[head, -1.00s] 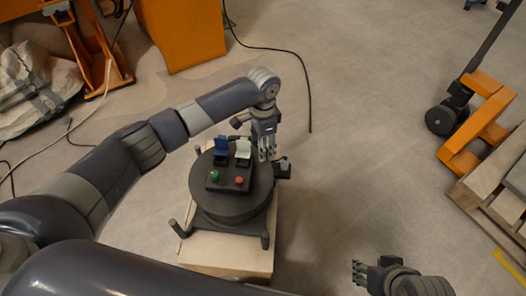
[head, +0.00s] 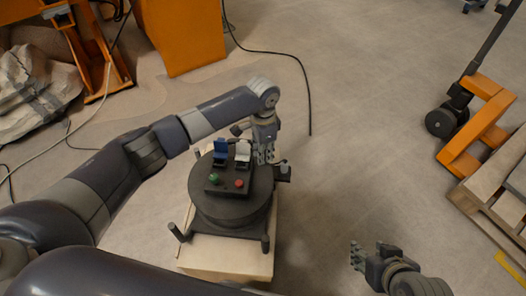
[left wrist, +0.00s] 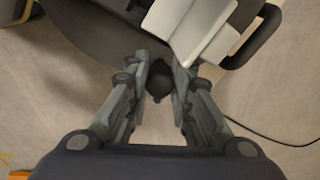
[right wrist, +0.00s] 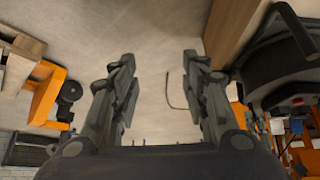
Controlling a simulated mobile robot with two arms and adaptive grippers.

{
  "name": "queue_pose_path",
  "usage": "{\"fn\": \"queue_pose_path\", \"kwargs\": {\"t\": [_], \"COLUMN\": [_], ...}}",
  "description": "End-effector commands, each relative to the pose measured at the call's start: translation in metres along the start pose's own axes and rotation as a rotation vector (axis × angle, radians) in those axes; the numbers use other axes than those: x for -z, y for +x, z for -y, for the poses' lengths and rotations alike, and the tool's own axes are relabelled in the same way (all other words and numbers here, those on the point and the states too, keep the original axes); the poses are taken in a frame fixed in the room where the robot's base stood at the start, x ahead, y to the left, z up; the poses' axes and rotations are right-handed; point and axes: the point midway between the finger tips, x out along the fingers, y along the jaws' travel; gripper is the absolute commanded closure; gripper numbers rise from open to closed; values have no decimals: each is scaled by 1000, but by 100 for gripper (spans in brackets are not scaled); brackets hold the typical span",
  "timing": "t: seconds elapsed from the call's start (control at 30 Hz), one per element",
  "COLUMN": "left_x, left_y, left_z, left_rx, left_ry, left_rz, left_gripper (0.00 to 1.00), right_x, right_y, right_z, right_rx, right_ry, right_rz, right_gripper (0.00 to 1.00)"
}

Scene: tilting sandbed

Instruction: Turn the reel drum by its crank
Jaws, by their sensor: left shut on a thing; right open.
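The dark round reel drum (head: 225,218) stands on its frame on a pale wooden block in the head view. A panel with a green and a red button, a blue piece (head: 221,149) and a white piece (head: 242,152) sits on top. My left gripper (head: 264,157) points down at the drum's far right edge. In the left wrist view its fingers are closed around a dark round knob (left wrist: 159,80), seemingly the crank's handle; the crank arm is largely hidden. My right gripper (head: 367,252) is open and empty, apart from the drum at lower right.
The wooden block (head: 225,258) carries the reel. An orange pallet jack (head: 475,130) and a pallet (head: 490,185) stand at right. An orange cabinet (head: 183,32) stands at the back. A black cable (head: 305,85) lies on the floor. Floor right of the reel is clear.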

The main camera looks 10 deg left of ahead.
Motion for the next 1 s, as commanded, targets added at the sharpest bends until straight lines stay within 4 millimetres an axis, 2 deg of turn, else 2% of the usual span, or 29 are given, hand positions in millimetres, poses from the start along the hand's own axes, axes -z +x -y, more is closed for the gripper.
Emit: {"fn": "queue_pose_path", "kwargs": {"t": [0.07, 0.3, 0.4, 0.73, 0.77, 0.83, 1.0], "left_x": [0, -3, -3, -4, -4, -4, -4], "left_y": [-2, -3, -2, 0, 0, 0, 0], "left_z": [2, 12, 15, 16, 16, 16, 16], "left_rx": [0, 0, 0, -1, -1, -1, 0], "left_ry": [-13, -105, -129, -138, -138, -138, -137], "left_rz": [0, 0, 0, 0, 0, 0, 0], "left_gripper": [100, 100, 100, 100, 75, 59, 58], "right_x": [-1, -41, -51, -55, -55, -55, -55], "right_y": [-3, -21, -26, -26, -26, -26, -26], "right_z": [0, -5, -6, -6, -6, -6, -6], "right_rx": [0, -9, -11, -12, -12, -12, -12], "right_ry": [0, 6, 8, 9, 9, 9, 8], "right_rz": [11, 200, 246, 262, 262, 261, 261], "right_gripper": [58, 58, 58, 58, 58, 58, 58]}}
